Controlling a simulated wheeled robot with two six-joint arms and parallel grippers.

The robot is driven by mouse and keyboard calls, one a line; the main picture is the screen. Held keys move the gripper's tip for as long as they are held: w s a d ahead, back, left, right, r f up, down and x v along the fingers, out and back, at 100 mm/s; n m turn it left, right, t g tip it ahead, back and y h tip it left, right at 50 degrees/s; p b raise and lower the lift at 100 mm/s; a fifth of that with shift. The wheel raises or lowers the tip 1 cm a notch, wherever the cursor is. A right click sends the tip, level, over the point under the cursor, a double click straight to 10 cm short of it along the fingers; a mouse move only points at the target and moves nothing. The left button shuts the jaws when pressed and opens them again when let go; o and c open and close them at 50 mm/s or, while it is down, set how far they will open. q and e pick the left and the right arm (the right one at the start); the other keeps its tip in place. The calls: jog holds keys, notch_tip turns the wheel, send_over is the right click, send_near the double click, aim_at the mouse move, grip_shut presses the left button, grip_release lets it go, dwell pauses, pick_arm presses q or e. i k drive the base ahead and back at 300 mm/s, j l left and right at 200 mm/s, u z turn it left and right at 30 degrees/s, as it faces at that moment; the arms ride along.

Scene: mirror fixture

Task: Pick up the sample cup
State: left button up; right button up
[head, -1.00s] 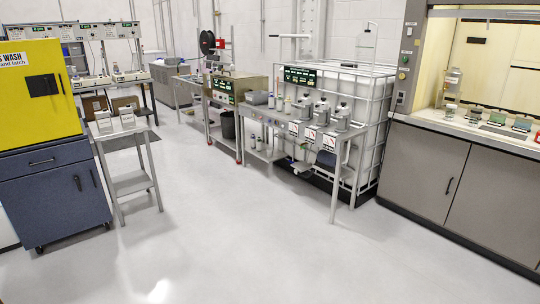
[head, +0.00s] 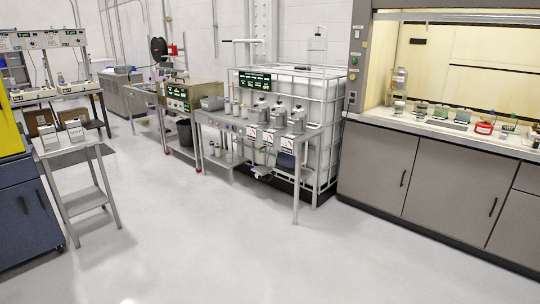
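I cannot pick out the sample cup for certain at this distance. Several small containers (head: 236,107) stand on a steel bench (head: 296,195) in the middle of the head view, beside several grey devices (head: 279,115). More small items, among them a red one (head: 484,128), sit on the work surface of the fume hood (head: 455,70) at the right. Neither of my grippers is in view.
A small steel table (head: 82,201) holding two white boxes stands at the left, beside a yellow and blue cabinet (head: 32,225). A white caged tank (head: 325,150) is behind the bench. Grey cabinets (head: 375,165) line the right. The floor (head: 190,240) between is clear.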

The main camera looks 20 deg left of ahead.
aim_at(229, 158)
jog(key=i+j+u, duration=0.35)
jog(key=i, duration=0.15)
jog(key=i+j+u, duration=0.15)
jog(key=i+u, duration=0.15)
jog(key=i, duration=0.2)
jog(key=i+j+u, duration=0.1)
jog(key=i+u, duration=0.25)
jog(key=i, duration=1.4)
jog(key=i+j, duration=0.1)
jog(key=i, duration=1.05)
jog(key=l+z, duration=0.05)
jog(key=l, duration=0.05)
